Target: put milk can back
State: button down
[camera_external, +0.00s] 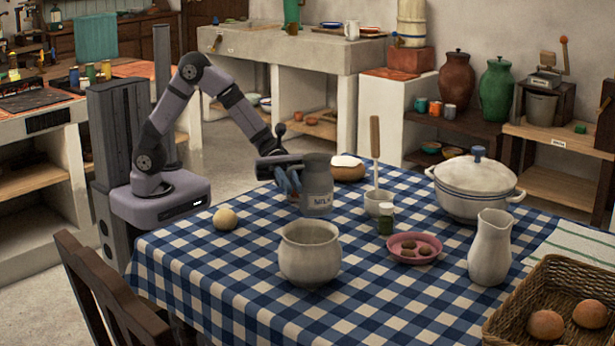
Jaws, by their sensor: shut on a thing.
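The milk can (317,186) is a grey metal can with the word MILK on its front. It is upright, behind the cream pot on the checked table. My gripper (290,182) is at the can's left side and shut on it. The can hides part of the gripper's far side. I cannot tell for sure whether the can's base touches the cloth or is a little above it.
Close by are a cream pot (310,254), a mug with a wooden-handled tool (379,202), a small jar (386,219), a pink dish (414,248) and a bread bowl (347,168). A tureen (475,188), white pitcher (490,248) and basket (510,318) stand right.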

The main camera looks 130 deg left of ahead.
jog(key=shift+f, duration=1.85)
jog(key=shift+f+b, duration=0.1)
jog(key=shift+b, duration=0.2)
jog(key=shift+f, duration=0.15)
jog(key=c, duration=1.9)
grip_release()
jog(key=shift+o, duration=0.2)
jog(key=shift+r, duration=0.3)
send_near(292, 199)
jog(key=shift+w+d+r, duration=0.3)
jog(key=shift+d+r, duration=0.35)
jog(key=shift+r, duration=0.05)
